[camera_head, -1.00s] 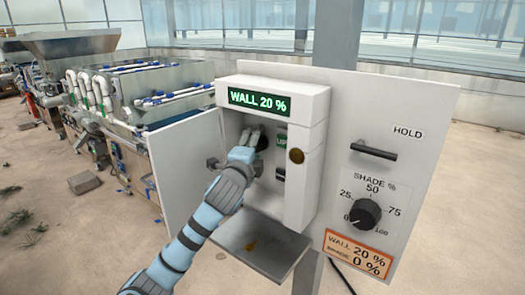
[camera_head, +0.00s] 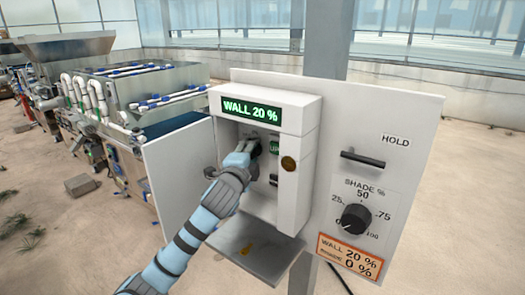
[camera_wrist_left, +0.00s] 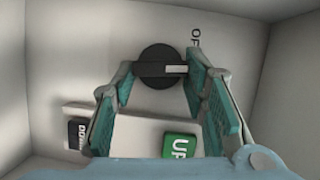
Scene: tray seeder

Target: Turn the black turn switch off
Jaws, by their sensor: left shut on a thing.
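The black turn switch (camera_wrist_left: 158,54) is a round knob on the back wall inside the white control box (camera_head: 308,140). Its pale pointer mark points right in the left wrist view, below a label partly hidden at the finger, reading "OF". My left gripper (camera_wrist_left: 160,68) has one fingertip on each side of the knob and is shut on it. In the head view my left gripper (camera_head: 248,148) reaches into the open box and hides most of the knob. My right gripper is not in view.
A green UP button (camera_wrist_left: 180,146) and a dark DOWN button (camera_wrist_left: 77,134) sit near the fingers. The box door (camera_head: 180,170) stands open at left. Outside are a shade dial (camera_head: 355,219) and a HOLD handle (camera_head: 376,160). The display (camera_head: 251,109) reads WALL 20 %.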

